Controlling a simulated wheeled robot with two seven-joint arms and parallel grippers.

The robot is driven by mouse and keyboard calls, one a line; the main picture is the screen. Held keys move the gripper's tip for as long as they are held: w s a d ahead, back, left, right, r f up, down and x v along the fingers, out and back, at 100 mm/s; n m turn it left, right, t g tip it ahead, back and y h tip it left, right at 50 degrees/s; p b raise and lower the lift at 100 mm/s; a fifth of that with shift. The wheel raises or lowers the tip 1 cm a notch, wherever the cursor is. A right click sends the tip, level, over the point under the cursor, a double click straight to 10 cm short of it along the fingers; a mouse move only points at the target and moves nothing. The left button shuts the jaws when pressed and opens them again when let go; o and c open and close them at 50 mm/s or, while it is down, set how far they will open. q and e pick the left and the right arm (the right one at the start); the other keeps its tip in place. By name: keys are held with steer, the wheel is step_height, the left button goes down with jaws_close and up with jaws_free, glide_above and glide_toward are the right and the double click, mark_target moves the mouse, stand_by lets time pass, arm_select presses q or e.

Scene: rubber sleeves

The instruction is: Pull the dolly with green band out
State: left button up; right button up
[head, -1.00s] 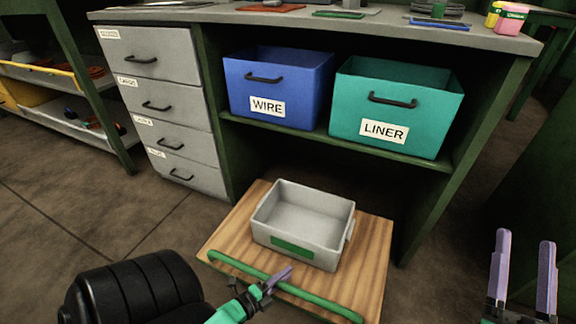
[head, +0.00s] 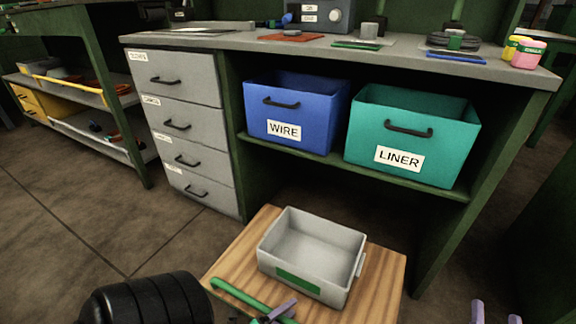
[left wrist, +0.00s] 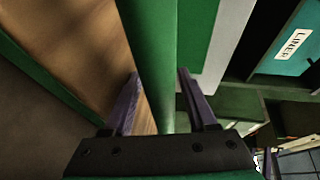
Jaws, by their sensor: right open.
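The dolly (head: 375,285) is a wooden board on the floor, partly under the workbench, with a green bar (head: 232,295) along its near edge. A grey bin (head: 330,287) with a green label stands on it. My left gripper (head: 282,311) is at the green bar, low in the head view. In the left wrist view the bar (left wrist: 150,50) runs between the fingers of my left gripper (left wrist: 160,85), which appear to touch both sides. My right gripper (head: 496,312) is open and empty at the lower right, apart from the dolly. The dolly's wheels are hidden.
The workbench (head: 350,50) has grey drawers (head: 185,125) on the left. A blue WIRE bin (head: 295,112) and a teal LINER bin (head: 412,135) stand on its shelf. The floor (head: 90,225) left of the dolly is clear.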

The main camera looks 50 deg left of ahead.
stand_by(0.5)
arm_select(q)
steer(key=shift+s+r, duration=0.1)
steer(key=shift+s, duration=0.3)
steer(key=p+v, duration=0.1)
steer(key=v, duration=0.2)
steer(key=shift+s, duration=0.1)
steer(key=p+v, duration=0.2)
steer(key=v, duration=0.8)
steer(key=shift+s, duration=0.3)
arm_select(e)
steer(key=s+f+g, duration=0.3)
steer(key=s+f, duration=0.3)
steer(key=f, duration=0.3)
steer(key=s+a+f+g+h, duration=0.1)
steer(key=s+f+g, duration=0.3)
steer(key=f, duration=0.6)
steer(key=shift+s+a+m, duration=0.15)
steer(key=shift+s+m, duration=0.25)
steer(key=shift+s, duration=0.6)
arm_select(q)
steer(key=shift+d, duration=0.1)
